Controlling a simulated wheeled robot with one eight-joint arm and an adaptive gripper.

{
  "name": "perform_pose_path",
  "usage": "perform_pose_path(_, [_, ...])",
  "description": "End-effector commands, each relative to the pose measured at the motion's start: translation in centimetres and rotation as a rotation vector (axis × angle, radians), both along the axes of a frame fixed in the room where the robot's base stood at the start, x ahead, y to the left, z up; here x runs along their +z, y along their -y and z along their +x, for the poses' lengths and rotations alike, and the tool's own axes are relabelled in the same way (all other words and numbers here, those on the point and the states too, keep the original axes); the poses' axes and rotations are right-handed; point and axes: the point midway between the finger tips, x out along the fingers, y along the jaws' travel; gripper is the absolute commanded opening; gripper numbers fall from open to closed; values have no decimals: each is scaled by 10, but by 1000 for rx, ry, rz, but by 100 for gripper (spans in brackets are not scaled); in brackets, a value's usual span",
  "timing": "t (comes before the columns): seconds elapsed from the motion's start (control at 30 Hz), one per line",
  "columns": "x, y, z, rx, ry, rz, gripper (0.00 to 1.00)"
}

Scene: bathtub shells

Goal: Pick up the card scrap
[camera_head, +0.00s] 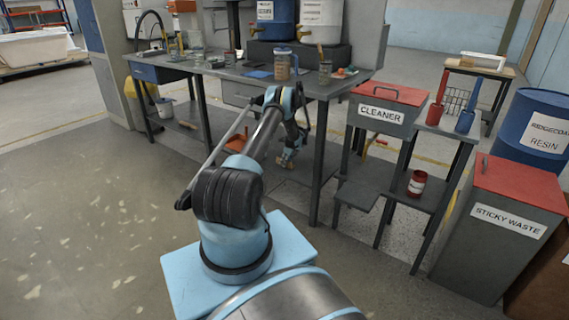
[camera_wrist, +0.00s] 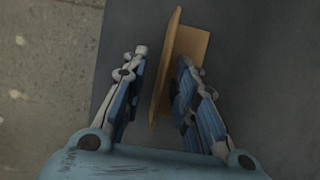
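The card scrap (camera_wrist: 162,80) is a tan, folded piece in the wrist view. One narrow flap stands between my two fingers, and a wider part (camera_wrist: 190,45) lies behind the right finger on a dark grey surface. My gripper (camera_wrist: 160,58) is open around the flap. A clear gap shows between the left finger and the card; the right finger overlaps the card in the picture, and I cannot tell if it touches. In the head view my gripper (camera_head: 288,158) is low beneath the workbench, and the card there is too small to make out surely.
The grey workbench (camera_head: 225,72) stands over my gripper, with its legs close by. Grey shelves, a "CLEANER" bin (camera_head: 385,110) and a "STICKY WASTE" bin (camera_head: 500,220) stand to the right. A red-and-white can (camera_head: 417,183) sits on a low shelf. Open floor lies left.

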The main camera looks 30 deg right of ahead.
Motion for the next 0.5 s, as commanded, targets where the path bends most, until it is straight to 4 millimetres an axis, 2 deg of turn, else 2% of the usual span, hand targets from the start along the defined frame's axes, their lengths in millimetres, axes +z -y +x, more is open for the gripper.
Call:
perform_pose_path(0.07, [0,1,-1,-1,0,0,27])
perform_pose_path(0.2, [0,3,-2,-3,0,0,0])
perform_pose_path(0.5, [0,2,-2,-3,0,0,0])
